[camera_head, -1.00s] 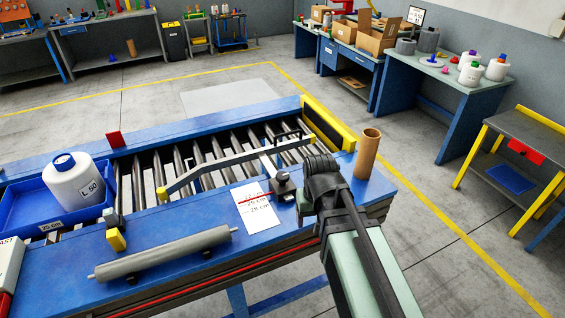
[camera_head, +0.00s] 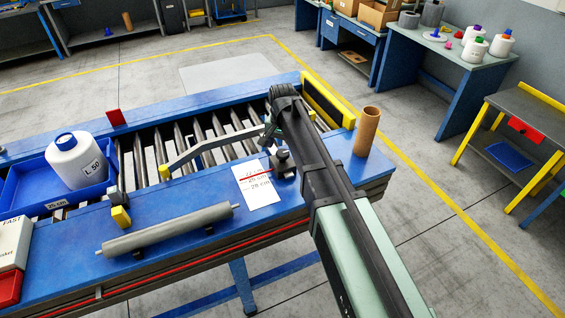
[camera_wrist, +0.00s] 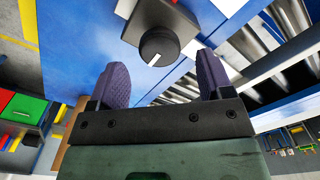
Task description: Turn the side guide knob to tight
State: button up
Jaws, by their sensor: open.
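The side guide knob (camera_wrist: 159,47) is round and black with a white pointer line, on a dark block; in the wrist view it lies just beyond my fingertips, roughly centred between them. In the head view the knob (camera_head: 281,155) stands on the blue conveyor edge beside the scale card. The grey side guide (camera_head: 208,150) runs over the rollers. My gripper (camera_wrist: 162,62) is open, its two purple pads apart and nothing between them. In the head view my gripper (camera_head: 269,136) is above and behind the knob, partly hidden by my arm.
A scale card (camera_head: 256,185) with a red line lies left of the knob. A cardboard tube (camera_head: 367,132) stands right of my arm. A grey roller (camera_head: 168,230) lies on the front ledge.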

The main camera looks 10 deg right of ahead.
aim_at(283, 153)
notch_tip(283, 153, down, 3)
jog(key=shift+f+b, duration=0.2)
jog(key=shift+b, duration=0.6)
jog(key=shift+r, duration=0.1)
jog(key=c, duration=0.9)
